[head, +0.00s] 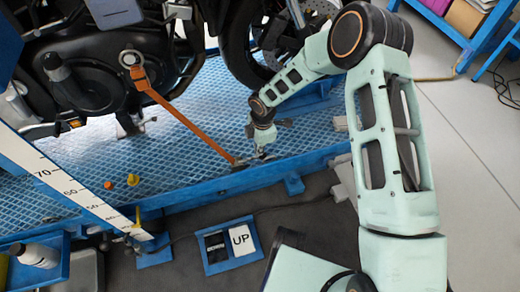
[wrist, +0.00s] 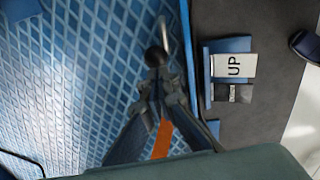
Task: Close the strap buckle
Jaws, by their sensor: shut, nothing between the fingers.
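The orange strap (head: 185,122) runs from a ring on the motorcycle (head: 85,75) down to the strap buckle (head: 240,164) at the platform's near edge. In the wrist view a short piece of the strap (wrist: 163,140) shows between my fingers. A metal piece with a dark round knob (wrist: 155,57) lies just beyond my fingertips. My gripper (head: 262,153) is right at the buckle, shut and empty; it also shows in the wrist view (wrist: 160,98). My fingers hide much of the buckle, so I cannot tell its lever's position or whether they touch it.
The blue ribbed platform (head: 200,95) lies under the motorcycle. A blue holder with an UP card (head: 241,240) stands on the floor in front. A white ruler (head: 60,180) slants at the left. A small orange piece (head: 133,180) lies on the platform. The floor at right is largely clear.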

